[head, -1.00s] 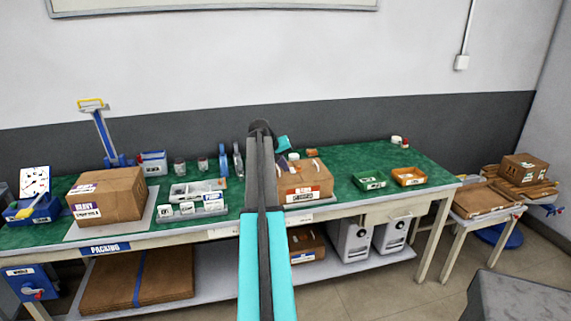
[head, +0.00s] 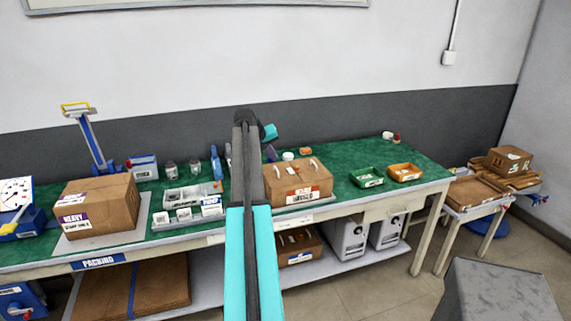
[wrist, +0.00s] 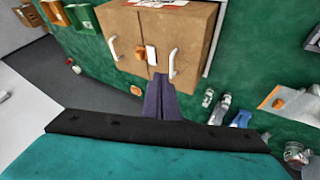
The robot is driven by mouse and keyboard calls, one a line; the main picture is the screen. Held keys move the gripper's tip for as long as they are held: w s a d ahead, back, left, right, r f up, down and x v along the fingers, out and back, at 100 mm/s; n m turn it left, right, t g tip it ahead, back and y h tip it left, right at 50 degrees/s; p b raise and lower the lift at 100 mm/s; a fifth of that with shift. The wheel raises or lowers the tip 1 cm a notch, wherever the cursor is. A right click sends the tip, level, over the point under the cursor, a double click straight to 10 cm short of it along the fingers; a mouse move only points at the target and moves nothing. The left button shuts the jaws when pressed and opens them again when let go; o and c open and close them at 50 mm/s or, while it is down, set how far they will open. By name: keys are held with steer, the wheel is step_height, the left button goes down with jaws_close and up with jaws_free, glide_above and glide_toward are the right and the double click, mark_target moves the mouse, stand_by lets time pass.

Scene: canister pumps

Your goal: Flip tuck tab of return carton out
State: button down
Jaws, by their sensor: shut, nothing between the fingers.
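The return carton (head: 297,184), a brown box with a red-and-white label, sits on the green bench right of my arm. In the wrist view the carton (wrist: 185,48) shows two white handles, a seam, and small orange and white pieces near the seam's near end. I cannot tell which part is the tuck tab. My gripper (wrist: 161,84) has dark purple fingers, shut and empty, pointing at the carton's edge by the seam. In the wrist view the tips overlap that edge; contact cannot be told. In the head view my arm mostly hides the fingers.
A heavy-labelled box (head: 97,206) stands at the left on the bench. A grey tray (head: 187,207) with small parts lies left of my arm. Green (head: 367,177) and orange (head: 405,172) bins stand right of the carton. An orange piece (wrist: 136,90) lies behind the carton.

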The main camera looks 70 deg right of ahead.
steer(key=shift+d+f, duration=0.1)
steer(key=shift+f, duration=0.05)
steer(key=p, duration=0.3)
glide_toward(293, 169)
steer(key=f, duration=0.1)
steer(key=w+f, duration=0.1)
steer(key=f, duration=0.1)
steer(key=w+f, duration=0.1)
steer(key=shift+d+f, duration=0.15)
steer(key=shift+d, duration=0.1)
steer(key=shift+s+d+p, duration=0.35)
steer(key=shift+s+d, duration=0.3)
steer(key=shift+s, duration=0.25)
steer(key=shift+s+d, duration=0.5)
steer(key=shift+s, duration=0.15)
